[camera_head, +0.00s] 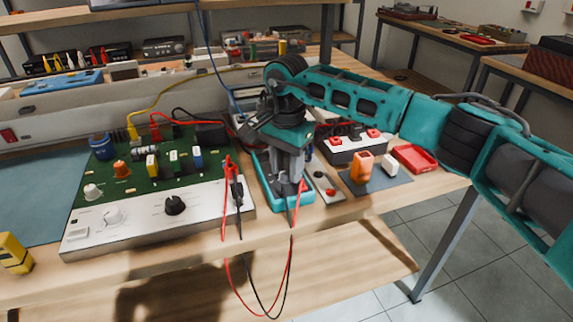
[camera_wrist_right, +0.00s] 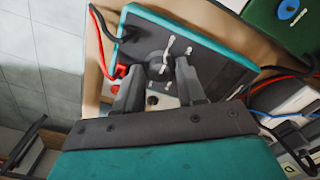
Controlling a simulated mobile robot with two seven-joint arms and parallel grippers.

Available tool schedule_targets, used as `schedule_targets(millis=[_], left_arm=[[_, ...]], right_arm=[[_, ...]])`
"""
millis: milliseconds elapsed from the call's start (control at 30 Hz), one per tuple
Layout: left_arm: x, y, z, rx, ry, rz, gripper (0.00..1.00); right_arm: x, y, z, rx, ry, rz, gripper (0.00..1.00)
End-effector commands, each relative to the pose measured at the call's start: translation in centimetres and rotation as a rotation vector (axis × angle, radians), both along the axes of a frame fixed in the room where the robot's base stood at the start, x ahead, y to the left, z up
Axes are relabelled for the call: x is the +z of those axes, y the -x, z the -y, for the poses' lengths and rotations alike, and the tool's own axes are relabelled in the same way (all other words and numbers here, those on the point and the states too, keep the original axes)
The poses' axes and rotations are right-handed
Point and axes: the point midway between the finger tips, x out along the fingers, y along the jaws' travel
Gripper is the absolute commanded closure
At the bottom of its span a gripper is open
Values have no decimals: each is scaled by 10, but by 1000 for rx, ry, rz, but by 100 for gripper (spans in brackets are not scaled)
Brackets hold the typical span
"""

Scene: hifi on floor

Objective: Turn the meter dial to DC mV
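The meter (camera_head: 264,178) is a teal-edged box with a dark face, lying on the workbench right of the green circuit board. Its face also shows in the wrist view (camera_wrist_right: 215,66), with white marks near the dial (camera_wrist_right: 155,50); the dial's setting is too small to read. My right gripper (camera_head: 290,190) points down over the meter and hides much of its face in the head view. In the wrist view its two fingers (camera_wrist_right: 161,70) stand apart at the dial area, with a gap between them. Whether they touch the dial is unclear. My left gripper is not in view.
Red and black leads (camera_head: 291,235) hang from the meter over the bench's front edge. The green circuit board (camera_head: 140,185) with a white knob panel stands left. A box with red buttons (camera_head: 350,142), an orange part (camera_head: 361,168) and a red tray (camera_head: 414,158) lie right.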

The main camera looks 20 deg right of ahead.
Motion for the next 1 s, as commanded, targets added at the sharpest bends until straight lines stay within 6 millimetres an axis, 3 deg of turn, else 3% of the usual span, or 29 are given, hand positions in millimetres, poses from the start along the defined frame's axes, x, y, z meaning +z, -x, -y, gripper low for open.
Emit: schedule_targets(millis=[400, 767, 1000], left_arm=[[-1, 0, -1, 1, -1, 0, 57], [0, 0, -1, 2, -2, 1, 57], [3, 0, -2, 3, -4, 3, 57]], right_arm=[[0, 0, 0, 0, 0, 0, 100], [1, 0, 0, -53, 0, 0, 100], [1, 0, 0, -209, 1, 1, 100]])
